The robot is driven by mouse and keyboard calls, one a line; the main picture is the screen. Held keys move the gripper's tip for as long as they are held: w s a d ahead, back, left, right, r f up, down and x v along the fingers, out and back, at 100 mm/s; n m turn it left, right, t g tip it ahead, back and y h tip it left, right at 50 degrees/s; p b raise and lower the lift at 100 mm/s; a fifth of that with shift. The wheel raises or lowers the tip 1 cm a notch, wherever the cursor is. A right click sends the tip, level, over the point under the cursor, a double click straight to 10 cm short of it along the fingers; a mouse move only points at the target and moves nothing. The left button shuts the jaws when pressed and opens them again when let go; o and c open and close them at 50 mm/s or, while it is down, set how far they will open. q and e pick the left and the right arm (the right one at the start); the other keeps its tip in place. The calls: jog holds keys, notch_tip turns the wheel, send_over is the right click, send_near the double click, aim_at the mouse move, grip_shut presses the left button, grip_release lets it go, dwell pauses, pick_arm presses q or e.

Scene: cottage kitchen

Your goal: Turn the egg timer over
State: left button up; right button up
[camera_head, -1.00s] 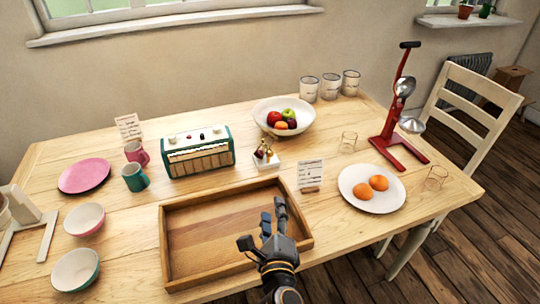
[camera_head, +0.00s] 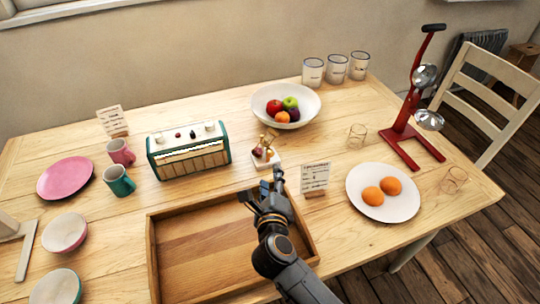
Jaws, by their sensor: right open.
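The egg timer (camera_head: 264,152) appears to be the small brass-coloured piece with dark red parts on a white block, in the middle of the table behind the wooden tray. Its details are too small to make out, and its near side is close behind my fingertips. My right gripper (camera_head: 262,186) is open and empty over the tray's back edge, just in front of the timer. I cannot tell whether a finger touches the block. My left gripper is out of view.
The wooden tray (camera_head: 152,262) lies empty below my right arm. A card (camera_head: 315,177) stands right of the gripper, near a plate with two oranges (camera_head: 355,204). A green radio (camera_head: 188,150) stands left of the timer, a fruit bowl (camera_head: 262,100) behind it.

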aim_at(270, 155)
jog(key=x, duration=0.6)
jog(key=shift+w+f, duration=0.15)
jog(key=shift+w, duration=0.05)
jog(key=x, duration=0.3)
jog(key=shift+w, duration=0.1)
jog(key=shift+w+f, duration=0.1)
jog(key=shift+w, duration=0.3)
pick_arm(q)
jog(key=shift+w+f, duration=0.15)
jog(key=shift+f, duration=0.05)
pick_arm(e)
grip_shut()
